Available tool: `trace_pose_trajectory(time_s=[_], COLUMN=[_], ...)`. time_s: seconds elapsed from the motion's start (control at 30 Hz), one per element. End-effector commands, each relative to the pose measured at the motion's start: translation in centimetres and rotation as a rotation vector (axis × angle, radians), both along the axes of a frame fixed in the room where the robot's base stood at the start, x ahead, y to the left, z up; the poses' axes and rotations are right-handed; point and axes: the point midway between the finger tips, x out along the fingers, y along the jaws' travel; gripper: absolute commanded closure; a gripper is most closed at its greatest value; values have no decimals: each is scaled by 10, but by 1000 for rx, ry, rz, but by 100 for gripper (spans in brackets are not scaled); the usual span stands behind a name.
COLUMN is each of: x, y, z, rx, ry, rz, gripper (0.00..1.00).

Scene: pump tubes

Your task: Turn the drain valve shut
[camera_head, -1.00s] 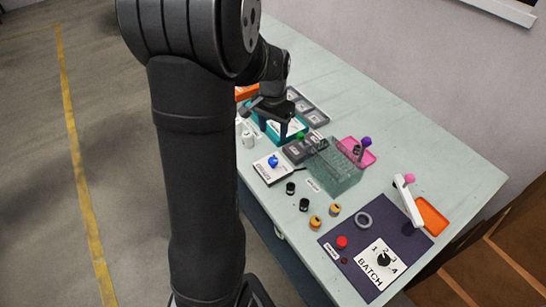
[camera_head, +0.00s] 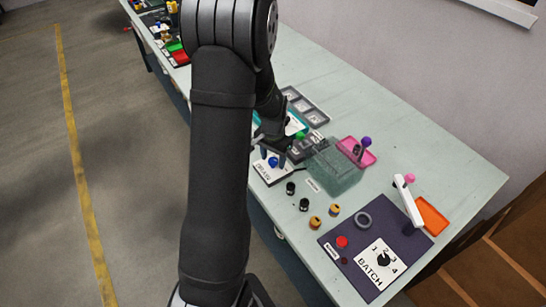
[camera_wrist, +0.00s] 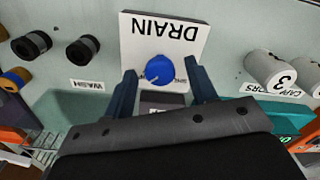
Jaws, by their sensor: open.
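The drain valve is a round blue knob (camera_wrist: 159,69) on a white plate (camera_wrist: 190,38) lettered DRAIN, which appears upside down in the wrist view. In the head view the blue knob (camera_head: 273,162) sits on its plate (camera_head: 270,179) near the table's front edge, partly behind my gripper. My gripper (camera_wrist: 158,80) is open, with one finger on each side of the knob in the wrist view. No contact with the knob is visible. In the head view my gripper (camera_head: 273,155) hangs over the plate's far part.
A clear greenish bin (camera_head: 336,170) stands just right of the plate. Black caps (camera_head: 290,188) and yellow caps (camera_head: 316,222) lie towards the front right. The table's front edge is close.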

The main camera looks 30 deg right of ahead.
Motion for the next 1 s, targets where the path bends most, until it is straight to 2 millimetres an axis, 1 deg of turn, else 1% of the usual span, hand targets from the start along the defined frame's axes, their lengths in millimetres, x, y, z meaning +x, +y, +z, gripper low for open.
trace_pose_trajectory(time_s=[0.07, 0.2, 0.27, 0.3, 0.5, 0.67, 0.87, 1.0], x=[0, 0, 0, 0, 0, 0, 0, 0], y=[0, 0, 0, 0, 0, 0, 0, 0], z=[0, 0, 0, 0, 0, 0, 0, 0], rx=[0, 0, 0, 0, 0, 0, 0, 0], ry=[0, 0, 0, 0, 0, 0, 0, 0], rz=[0, 0, 0, 0, 11, 59, 184, 307], gripper=[50, 77, 89, 92, 92, 92, 92, 92])
